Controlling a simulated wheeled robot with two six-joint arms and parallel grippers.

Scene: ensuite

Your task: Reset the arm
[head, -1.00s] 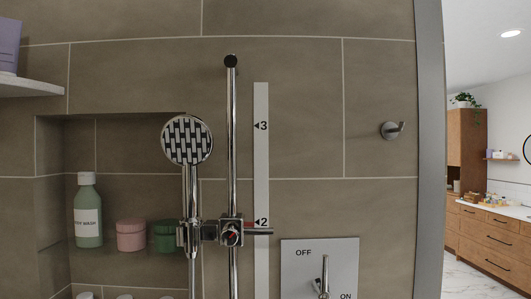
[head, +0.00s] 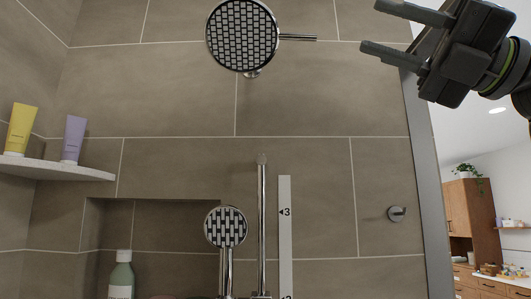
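My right gripper (head: 394,34) comes in from the upper right of the head view, raised high in front of the wall. Its two dark fingers point left and stand apart, with nothing between them. My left gripper is not in view. The hand shower (head: 225,227) sits by the vertical chrome rail (head: 262,225), and no gripper touches it. The holder on the rail is mostly cut off by the bottom edge.
A round overhead shower (head: 242,35) is at the top, left of my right gripper. A corner shelf (head: 70,171) bears a yellow tube (head: 20,130) and a purple tube (head: 72,138). A wall hook (head: 397,214) and a grey wall edge (head: 423,190) are at right.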

